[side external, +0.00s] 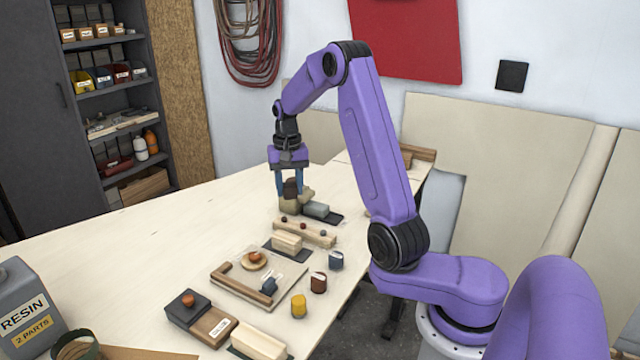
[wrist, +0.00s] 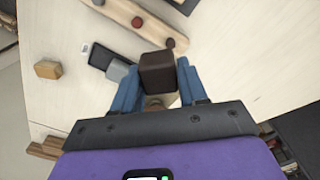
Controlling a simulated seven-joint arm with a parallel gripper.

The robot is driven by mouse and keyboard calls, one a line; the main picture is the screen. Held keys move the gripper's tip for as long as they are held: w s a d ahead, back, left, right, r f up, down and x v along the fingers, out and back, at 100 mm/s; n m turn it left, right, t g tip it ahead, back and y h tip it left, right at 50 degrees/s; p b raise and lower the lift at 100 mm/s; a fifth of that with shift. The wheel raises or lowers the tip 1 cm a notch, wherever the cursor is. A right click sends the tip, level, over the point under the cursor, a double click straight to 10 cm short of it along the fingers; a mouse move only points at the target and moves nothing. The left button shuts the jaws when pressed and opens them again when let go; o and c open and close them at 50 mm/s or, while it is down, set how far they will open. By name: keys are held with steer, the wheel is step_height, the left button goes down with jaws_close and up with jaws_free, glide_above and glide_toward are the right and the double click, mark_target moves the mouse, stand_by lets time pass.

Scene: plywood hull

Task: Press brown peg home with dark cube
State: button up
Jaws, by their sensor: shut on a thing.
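My gripper (side external: 290,192) has blue fingers and is shut on a dark brown cube (wrist: 157,70). The cube also shows between the fingertips in the side external view (side external: 291,188). It is held over a pale stepped wooden block (side external: 298,203) at the far part of the table. In the wrist view a small brown round part (wrist: 153,103) shows just behind the cube, partly hidden. It may be the brown peg; I cannot tell whether the cube touches it or how deep it sits.
A grey block (side external: 316,209) on a dark plate lies right beside the pale block. A wooden strip with small round pegs (side external: 318,238) lies nearer the camera. A wooden tray (side external: 240,293), loose blocks and a yellow piece (side external: 299,305) follow.

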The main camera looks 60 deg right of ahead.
steer(key=shift+w+a+f, duration=0.2)
steer(key=shift+w+a, duration=0.05)
steer(key=shift+w, duration=0.4)
steer(key=shift+w+a+f, duration=0.1)
steer(key=shift+w+f, duration=0.15)
steer(key=shift+f, duration=2.55)
steer(key=shift+f, duration=1)
steer(key=shift+r, duration=2.35)
